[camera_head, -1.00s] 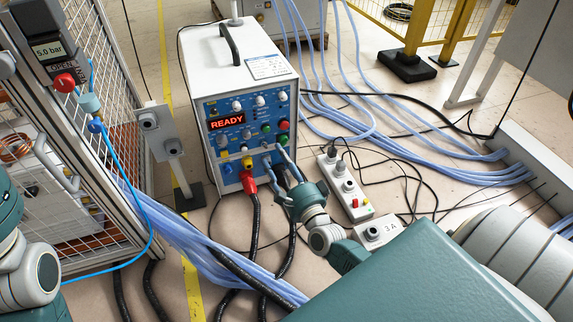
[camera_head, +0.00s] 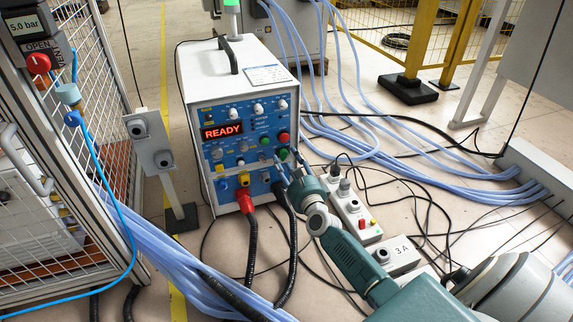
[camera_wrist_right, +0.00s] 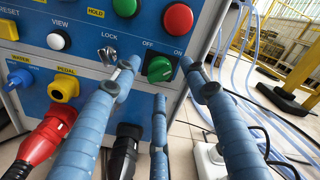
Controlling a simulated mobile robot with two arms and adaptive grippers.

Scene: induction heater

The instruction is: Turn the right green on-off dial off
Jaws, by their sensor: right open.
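The right green on-off dial (camera_wrist_right: 159,69) is on the blue front panel, under the OFF and ON labels in the right wrist view. In the head view it is the small green dial (camera_head: 282,154) low on the right of the panel. I cannot tell its setting for certain. My right gripper (camera_wrist_right: 160,67) is open, with fingers on the left and right of the dial and one finger below. In the head view my right gripper (camera_head: 287,162) is at the panel's lower right. Contact with the dial is not clear. My left gripper is out of view.
A red button (camera_wrist_right: 169,12) and another green knob (camera_wrist_right: 126,7) sit above the dial. A key switch (camera_wrist_right: 107,56) is to its left. Thick black cables with a red plug (camera_wrist_right: 47,135) hang below. A white power strip (camera_head: 350,207) and blue hoses lie on the floor at right.

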